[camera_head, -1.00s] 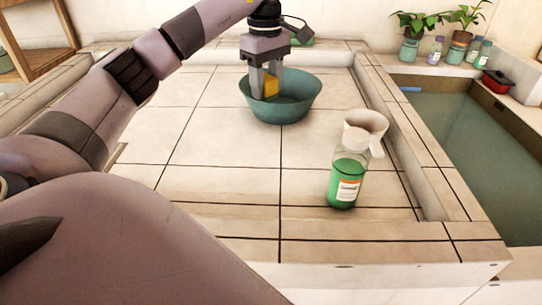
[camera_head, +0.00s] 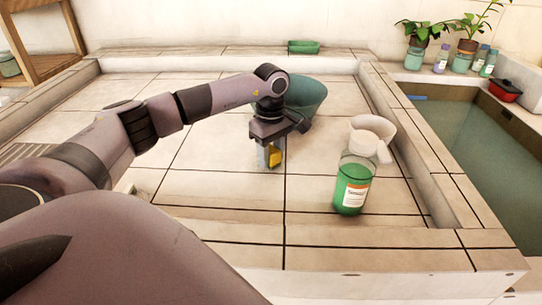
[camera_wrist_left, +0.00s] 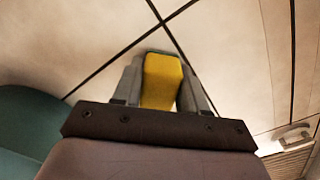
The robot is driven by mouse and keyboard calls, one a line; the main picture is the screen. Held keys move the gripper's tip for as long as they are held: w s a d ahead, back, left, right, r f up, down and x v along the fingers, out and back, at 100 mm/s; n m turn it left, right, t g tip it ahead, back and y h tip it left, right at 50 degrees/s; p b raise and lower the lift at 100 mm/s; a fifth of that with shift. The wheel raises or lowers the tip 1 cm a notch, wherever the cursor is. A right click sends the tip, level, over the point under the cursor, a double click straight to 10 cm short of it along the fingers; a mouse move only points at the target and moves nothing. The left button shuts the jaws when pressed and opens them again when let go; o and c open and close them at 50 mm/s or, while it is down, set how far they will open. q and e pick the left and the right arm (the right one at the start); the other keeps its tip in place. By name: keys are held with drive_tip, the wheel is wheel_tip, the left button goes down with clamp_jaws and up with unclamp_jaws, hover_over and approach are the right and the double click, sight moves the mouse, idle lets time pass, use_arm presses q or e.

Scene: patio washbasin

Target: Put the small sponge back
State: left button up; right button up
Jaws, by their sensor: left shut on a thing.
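My left gripper (camera_head: 268,163) is shut on the small yellow sponge (camera_head: 275,157), above the tiled counter in front of the teal bowl. In the left wrist view the sponge (camera_wrist_left: 162,80) sits between the two grey fingers of the gripper (camera_wrist_left: 158,88), with tile beyond it. The height of the sponge over the tiles is hard to tell. The teal bowl (camera_head: 310,92) is partly hidden behind my left wrist; its edge also shows in the left wrist view (camera_wrist_left: 28,130). My right gripper is not in view.
A bottle of green liquid (camera_head: 352,186) and a cream cup (camera_head: 374,136) stand right of the gripper. A green dish (camera_head: 303,47) lies at the back ledge. The left tiles are clear.

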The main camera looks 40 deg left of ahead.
sight(271, 150)
use_arm(q)
drive_tip(key=shift+f, duration=0.3)
drive_tip(key=o, duration=1)
wheel_tip(271, 150, up, 12)
drive_tip(key=shift+r+p, duration=0.15)
drive_tip(key=shift+p, duration=0.65)
